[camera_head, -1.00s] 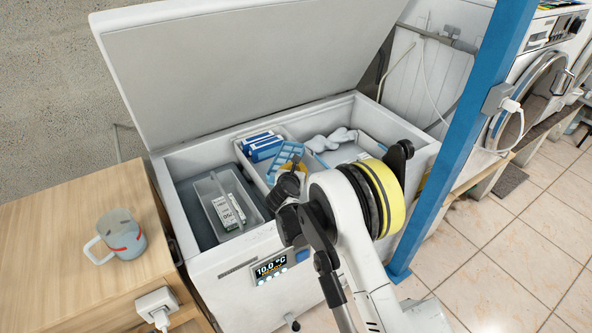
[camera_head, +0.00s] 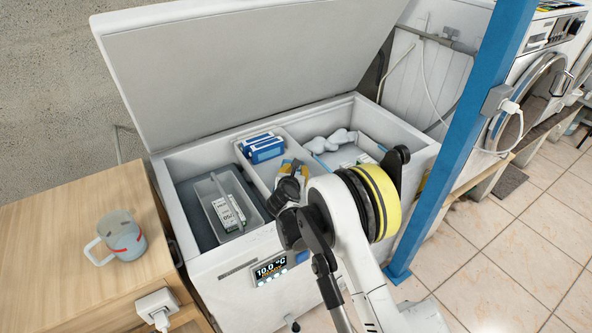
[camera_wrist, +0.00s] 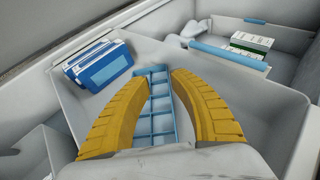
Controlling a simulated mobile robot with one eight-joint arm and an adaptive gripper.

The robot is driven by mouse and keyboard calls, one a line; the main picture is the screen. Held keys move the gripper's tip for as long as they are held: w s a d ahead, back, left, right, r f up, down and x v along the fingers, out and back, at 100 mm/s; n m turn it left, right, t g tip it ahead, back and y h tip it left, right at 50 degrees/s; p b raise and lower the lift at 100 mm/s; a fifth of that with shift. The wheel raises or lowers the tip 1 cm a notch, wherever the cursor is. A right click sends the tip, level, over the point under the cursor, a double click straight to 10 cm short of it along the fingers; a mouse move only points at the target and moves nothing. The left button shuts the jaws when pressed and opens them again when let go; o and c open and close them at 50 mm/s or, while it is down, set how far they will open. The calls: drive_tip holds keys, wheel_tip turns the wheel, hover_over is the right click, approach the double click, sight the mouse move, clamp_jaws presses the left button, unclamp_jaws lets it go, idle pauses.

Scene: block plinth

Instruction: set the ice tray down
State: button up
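The blue ice tray (camera_wrist: 162,108) shows between my two yellow fingers in the wrist view, its cells facing up. My gripper (camera_wrist: 160,75) is closed in on the tray, one fingertip at each side. Both are over or in the freezer's middle compartment (camera_wrist: 100,105). I cannot tell whether the tray touches the compartment floor. In the head view my gripper (camera_head: 292,166) is low in that compartment, and my wrist and arm hide most or all of the tray.
Blue-and-white boxes (camera_head: 264,147) lie at the back of the middle compartment. A grey bin (camera_head: 226,206) with cartons is on the left. The right compartment holds a white lumpy item (camera_head: 332,141) and cartons (camera_wrist: 250,43). The lid (camera_head: 240,75) stands open behind. A mug (camera_head: 122,236) stands on the wooden cabinet.

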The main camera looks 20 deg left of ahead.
drive_tip(key=shift+r, duration=0.3)
drive_tip(key=p+v, duration=0.3)
drive_tip(key=v, duration=0.9)
drive_tip(key=shift+r+p, duration=0.35)
drive_tip(key=shift+p, duration=0.05)
drive_tip(key=shift+r, duration=0.1)
